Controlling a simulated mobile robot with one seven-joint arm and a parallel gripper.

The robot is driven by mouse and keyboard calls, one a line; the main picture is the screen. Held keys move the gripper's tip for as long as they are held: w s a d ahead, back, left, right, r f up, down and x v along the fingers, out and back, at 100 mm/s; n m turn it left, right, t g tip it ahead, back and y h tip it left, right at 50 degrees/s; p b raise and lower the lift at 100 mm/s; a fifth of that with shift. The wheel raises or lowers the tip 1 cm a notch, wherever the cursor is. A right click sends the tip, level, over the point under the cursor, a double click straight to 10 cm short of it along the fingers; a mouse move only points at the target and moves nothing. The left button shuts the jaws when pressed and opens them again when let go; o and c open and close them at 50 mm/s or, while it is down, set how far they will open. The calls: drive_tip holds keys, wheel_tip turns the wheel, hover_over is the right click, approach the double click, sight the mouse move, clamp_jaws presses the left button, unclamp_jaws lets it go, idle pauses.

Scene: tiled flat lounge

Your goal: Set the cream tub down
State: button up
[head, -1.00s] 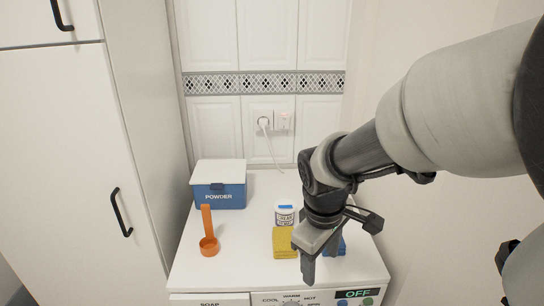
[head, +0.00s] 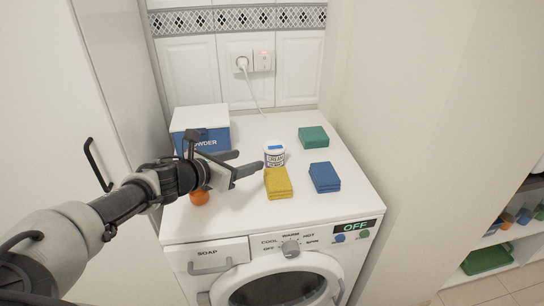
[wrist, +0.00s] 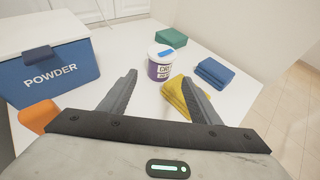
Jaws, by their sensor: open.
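The cream tub (head: 274,157) is a small white tub with a dark label and a blue patch on its lid. It stands upright on the white top of the washing machine (head: 228,218), just behind the yellow cloth. My gripper (head: 250,161) is open and empty, low over the top to the left of the tub, its fingers pointing towards it. In the wrist view the tub (wrist: 166,62) is just beyond the two fingertips (wrist: 160,77), apart from them, in line with the gap.
A blue and white powder box (head: 215,138) stands behind my gripper. An orange scoop (head: 199,197) is partly hidden by it. Folded yellow (head: 277,183), blue (head: 324,177) and green (head: 313,137) cloths lie around the tub. A plug and cord (head: 243,65) hang at the back wall.

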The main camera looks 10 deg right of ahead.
sight(274, 153)
drive_tip(key=b+x, duration=0.3)
drive_tip(key=x, duration=1.2)
drive_tip(key=shift+w+d+f, duration=0.1)
drive_tip(key=shift+d+f, duration=0.15)
drive_tip(key=shift+d, duration=0.1)
drive_tip(key=c, duration=0.9)
